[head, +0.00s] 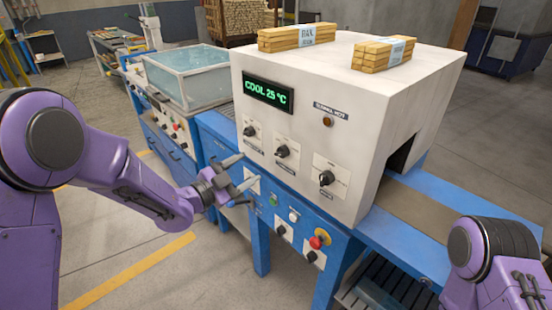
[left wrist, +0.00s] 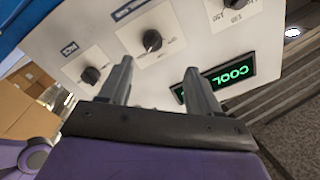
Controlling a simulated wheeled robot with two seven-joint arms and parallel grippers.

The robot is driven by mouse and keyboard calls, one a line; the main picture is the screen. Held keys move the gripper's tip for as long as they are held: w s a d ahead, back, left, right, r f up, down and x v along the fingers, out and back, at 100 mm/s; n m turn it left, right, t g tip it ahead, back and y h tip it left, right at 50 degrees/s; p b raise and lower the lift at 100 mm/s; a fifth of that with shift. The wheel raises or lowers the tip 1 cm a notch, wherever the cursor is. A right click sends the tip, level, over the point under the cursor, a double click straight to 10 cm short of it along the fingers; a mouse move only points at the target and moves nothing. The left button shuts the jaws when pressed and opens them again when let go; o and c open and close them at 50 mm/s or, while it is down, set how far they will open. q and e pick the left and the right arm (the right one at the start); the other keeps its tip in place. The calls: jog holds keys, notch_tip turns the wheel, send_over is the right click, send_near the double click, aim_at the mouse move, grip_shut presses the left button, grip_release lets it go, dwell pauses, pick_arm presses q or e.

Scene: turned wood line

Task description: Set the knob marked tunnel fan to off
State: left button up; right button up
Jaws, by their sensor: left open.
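The white cabinet (head: 290,100) carries three black knobs on its front: an upper-left knob (head: 249,131), a middle knob (head: 281,152) and a lower-right knob (head: 326,178). Each sits on a pale plate with a small label. The labels are too small to tell which reads tunnel fan. My left gripper (head: 238,172) is open and empty, in front of the panel, just below and left of the upper-left knob in the head view. In the left wrist view, its fingers (left wrist: 158,68) point toward the panel, near the middle knob (left wrist: 152,40), apparently not touching it. My right gripper is out of view.
A green display (head: 268,92) reads COOL 25 °C. The blue lower panel holds a red stop button (head: 320,238), a green button (head: 273,200), a white button (head: 293,215) and more knobs. Wood bundles (head: 299,37) lie on top. A glass-sided tank (head: 187,77) stands left.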

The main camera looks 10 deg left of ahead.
aim_at(278, 155)
pick_arm(q)
jog(key=w+d+m+p, duration=0.1)
jog(key=w+d, duration=0.2)
jog(key=w+d+m+p, duration=0.1)
jog(key=w+d+p, duration=0.1)
jog(key=w+d, duration=0.1)
jog(key=shift+w+d+g+h, duration=0.3)
jog(key=shift+w+d, duration=0.1)
jog(key=shift+w, duration=0.3)
jog(key=shift+w+d+p, duration=0.25)
jog(key=shift+w+p, duration=0.05)
jog(key=shift+f, duration=0.1)
jog(key=c, duration=1)
jog(key=shift+c, duration=0.2)
